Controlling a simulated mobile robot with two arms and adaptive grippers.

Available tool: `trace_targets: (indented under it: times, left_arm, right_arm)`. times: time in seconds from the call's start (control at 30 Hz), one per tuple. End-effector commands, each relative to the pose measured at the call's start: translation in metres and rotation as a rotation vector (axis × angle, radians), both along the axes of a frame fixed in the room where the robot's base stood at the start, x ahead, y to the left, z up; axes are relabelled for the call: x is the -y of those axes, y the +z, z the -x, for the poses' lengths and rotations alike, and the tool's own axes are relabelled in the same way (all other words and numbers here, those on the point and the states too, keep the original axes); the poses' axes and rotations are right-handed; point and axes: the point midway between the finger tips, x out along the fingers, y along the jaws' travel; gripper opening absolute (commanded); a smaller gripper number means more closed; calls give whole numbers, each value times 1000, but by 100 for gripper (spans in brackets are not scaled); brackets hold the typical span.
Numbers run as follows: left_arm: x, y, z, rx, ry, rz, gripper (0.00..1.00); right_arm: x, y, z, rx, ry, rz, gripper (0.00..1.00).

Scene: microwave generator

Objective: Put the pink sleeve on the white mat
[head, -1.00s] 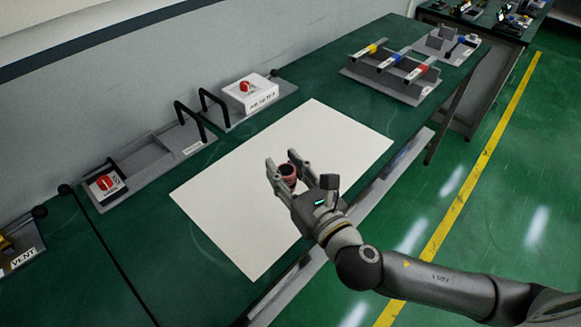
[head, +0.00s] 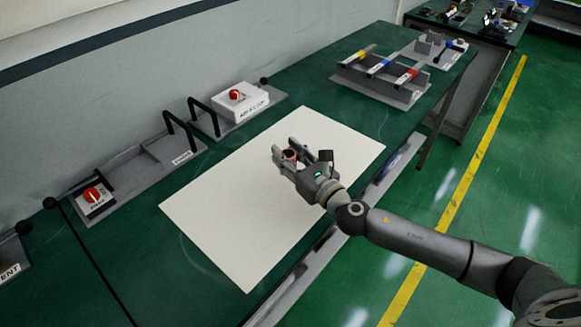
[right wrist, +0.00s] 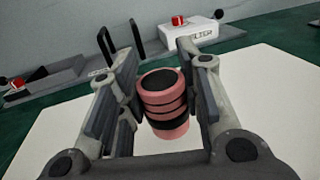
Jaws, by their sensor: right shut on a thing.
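The pink sleeve (head: 289,155) is a short ribbed cylinder with dark bands and a dark top. My right gripper (head: 285,147) is shut on it, with one finger on either side. In the right wrist view the sleeve (right wrist: 162,95) stands roughly upright, slightly tilted, between the finger pads. The white mat (head: 225,215) lies flat on the green bench, and the sleeve is over its middle part. I cannot tell whether the sleeve's bottom touches the mat. My left gripper is not in view.
A white box with a red knob (head: 240,102) and grey trays with black handles (head: 150,165) stand along the wall behind the mat. A grey rack with coloured clips (head: 382,80) is at the far right of the bench. The mat around my gripper is clear.

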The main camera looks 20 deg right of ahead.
Motion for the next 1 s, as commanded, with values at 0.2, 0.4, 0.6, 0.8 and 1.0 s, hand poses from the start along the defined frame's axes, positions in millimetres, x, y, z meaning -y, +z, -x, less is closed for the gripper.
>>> trace_targets:
  times: [0.2,0.4,0.6,0.8,1.0]
  left_arm:
    - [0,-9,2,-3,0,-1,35]
    - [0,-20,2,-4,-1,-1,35]
    - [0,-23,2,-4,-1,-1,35]
    - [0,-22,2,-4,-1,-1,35]
    - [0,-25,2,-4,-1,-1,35]
  right_arm:
    - [7,-17,-10,0,0,1,8]
    - [10,-45,-15,-4,1,-1,8]
    - [10,-53,-15,-1,0,0,8]
    - [10,-53,-15,-1,0,0,8]
    - [10,-56,-15,-1,0,0,39]
